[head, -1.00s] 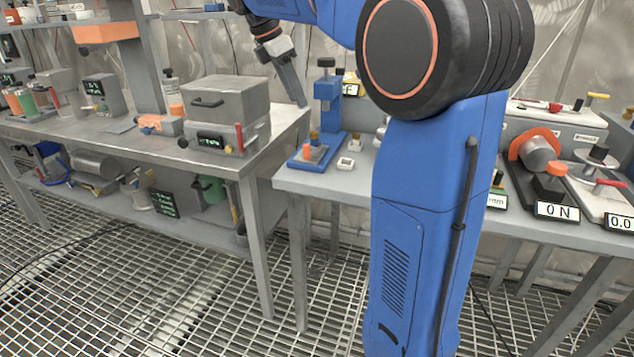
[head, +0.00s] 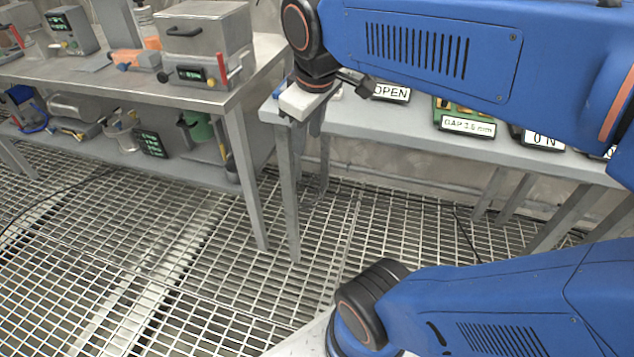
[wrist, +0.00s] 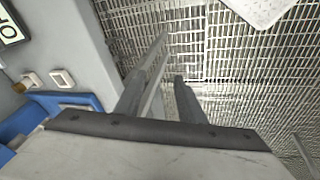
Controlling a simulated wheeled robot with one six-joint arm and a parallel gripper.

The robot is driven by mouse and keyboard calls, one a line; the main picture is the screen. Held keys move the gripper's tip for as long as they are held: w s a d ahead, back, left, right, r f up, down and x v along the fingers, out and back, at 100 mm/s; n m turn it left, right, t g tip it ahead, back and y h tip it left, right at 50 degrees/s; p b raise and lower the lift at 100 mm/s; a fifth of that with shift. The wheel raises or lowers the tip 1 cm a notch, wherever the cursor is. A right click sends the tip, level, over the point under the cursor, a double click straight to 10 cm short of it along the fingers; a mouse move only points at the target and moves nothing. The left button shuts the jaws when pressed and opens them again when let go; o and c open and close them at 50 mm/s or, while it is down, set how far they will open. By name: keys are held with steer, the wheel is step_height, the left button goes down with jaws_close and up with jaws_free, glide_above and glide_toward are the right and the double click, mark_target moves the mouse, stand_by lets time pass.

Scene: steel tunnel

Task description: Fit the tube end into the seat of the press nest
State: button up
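My gripper (wrist: 160,82) shows in the wrist view with two grey fingers apart and nothing seen held between them. In the head view only its pale body (head: 306,100) shows, at the near left corner of the right-hand bench; its fingers cannot be made out there. Part of a blue base (wrist: 70,100), seemingly the press nest's, shows at the left of the wrist view, beside my gripper and apart from its fingers. My gripper body covers part of it. The seat cannot be made out, and I cannot identify the tube. In the head view my arm hides the press.
An OPEN sign (head: 391,92) and a gap readout (head: 467,125) stand along the right bench (head: 340,117). The left bench (head: 120,82) carries a grey box (head: 205,40). Grating floor lies below.

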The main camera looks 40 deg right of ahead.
steer(key=s+a+f+m+t+y, duration=0.1)
steer(key=s+a+f+m, duration=0.1)
steer(key=s+f+m, duration=0.2)
step_height(320, 180, down, 4)
steer(key=shift+s+r, duration=0.1)
steer(key=shift+s, duration=1.15)
